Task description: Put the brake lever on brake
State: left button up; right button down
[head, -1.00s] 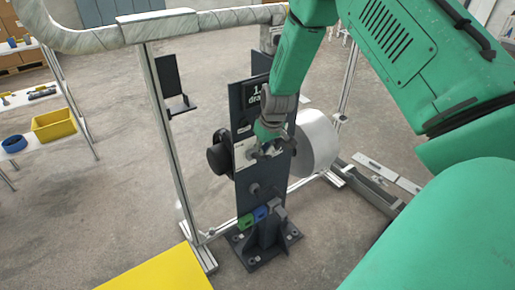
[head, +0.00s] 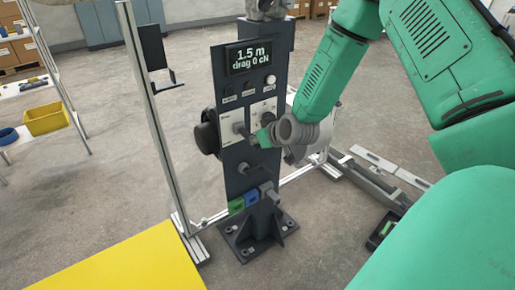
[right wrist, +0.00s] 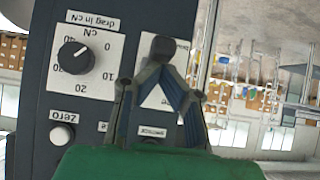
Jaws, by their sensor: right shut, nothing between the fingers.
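The dark post panel (head: 232,175) stands upright in the head view. Its display (head: 248,55) reads "1.5 m, drag 0 cN". In the right wrist view, upside down, a dark rounded end (right wrist: 162,47), seemingly the brake lever's, shows against a white label plate (right wrist: 128,42) just beyond my fingertips. The lever's setting is unclear, and the labels beside it are partly hidden. My right gripper (head: 258,138) is at the panel front, in front of that plate. In the wrist view its fingers (right wrist: 160,68) converge, shut and empty; contact with the lever cannot be told. My left gripper is out of view.
A drag dial (right wrist: 74,56) and a zero button (right wrist: 62,135) sit beside the plate. Lower on the panel are a peg (head: 248,174) and green (head: 236,206) and blue (head: 251,198) blocks. A metal frame post (head: 152,110) stands left. A yellow surface (head: 135,265) fills the lower left.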

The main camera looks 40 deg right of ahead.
aim_at(257, 148)
jog(key=f+b, duration=0.1)
jog(key=d+f+t, duration=0.1)
jog(key=shift+d+f+t+b, duration=0.1)
jog(key=shift+f+t+b, duration=0.2)
jog(key=shift+f+b, duration=0.1)
jog(key=shift+w+f+b, duration=0.2)
jog(key=shift+f+b, duration=0.2)
jog(key=shift+b, duration=0.05)
jog(key=shift+a+f, duration=0.15)
jog(key=shift+a, duration=0.6)
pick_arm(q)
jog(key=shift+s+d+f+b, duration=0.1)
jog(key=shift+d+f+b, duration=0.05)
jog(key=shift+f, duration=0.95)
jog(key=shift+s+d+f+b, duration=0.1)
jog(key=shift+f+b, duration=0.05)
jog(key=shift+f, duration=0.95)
pick_arm(e)
jog(key=shift+s+d+f, duration=0.1)
jog(key=shift+d+f, duration=0.15)
jog(key=shift+d, duration=0.3)
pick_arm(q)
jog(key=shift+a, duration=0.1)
pick_arm(e)
jog(key=shift+a, duration=0.1)
